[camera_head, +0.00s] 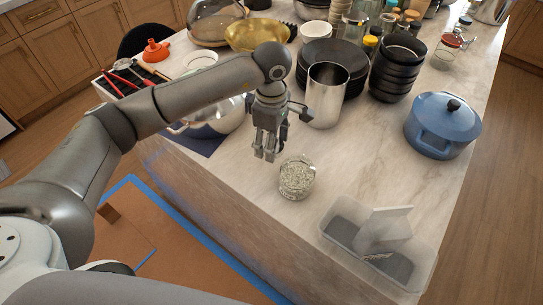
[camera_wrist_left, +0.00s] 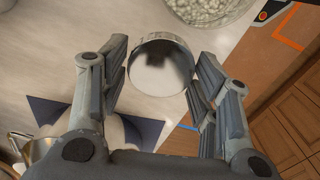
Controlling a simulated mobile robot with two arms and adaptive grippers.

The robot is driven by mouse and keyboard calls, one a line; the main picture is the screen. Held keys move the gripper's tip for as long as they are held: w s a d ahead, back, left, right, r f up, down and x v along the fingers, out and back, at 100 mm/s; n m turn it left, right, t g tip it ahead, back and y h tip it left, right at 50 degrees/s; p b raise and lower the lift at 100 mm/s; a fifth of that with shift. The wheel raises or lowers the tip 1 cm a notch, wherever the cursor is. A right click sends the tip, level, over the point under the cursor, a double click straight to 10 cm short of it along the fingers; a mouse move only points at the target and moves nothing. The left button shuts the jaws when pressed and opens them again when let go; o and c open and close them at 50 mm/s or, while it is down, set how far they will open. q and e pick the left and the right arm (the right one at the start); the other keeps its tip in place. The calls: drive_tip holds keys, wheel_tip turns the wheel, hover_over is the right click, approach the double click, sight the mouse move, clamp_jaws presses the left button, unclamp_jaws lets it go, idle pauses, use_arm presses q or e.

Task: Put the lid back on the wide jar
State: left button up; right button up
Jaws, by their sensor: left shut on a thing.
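The wide jar (camera_head: 297,177) is clear glass with pale, grainy contents and stands upright on the island near its front edge. No lid shows on it. Its rim area also shows at the top of the left wrist view (camera_wrist_left: 212,8). My left gripper (camera_head: 265,155) is above the counter, just behind and left of the jar, pointing down. In the left wrist view it is shut on a round, shiny metal lid (camera_wrist_left: 160,66) between its fingertips, apart from the jar. In the head view the lid is hidden or too small to tell. My right gripper is out of view.
A clear bin (camera_head: 425,262) stands right of the jar at the counter edge. A steel cylinder (camera_head: 326,97), dark bowls (camera_head: 396,68) and a blue pot (camera_head: 441,125) stand behind. A metal pan (camera_head: 217,122) is to the left. Bare counter surrounds the jar.

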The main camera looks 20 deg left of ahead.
use_arm(q)
drive_tip(key=shift+r, duration=0.7)
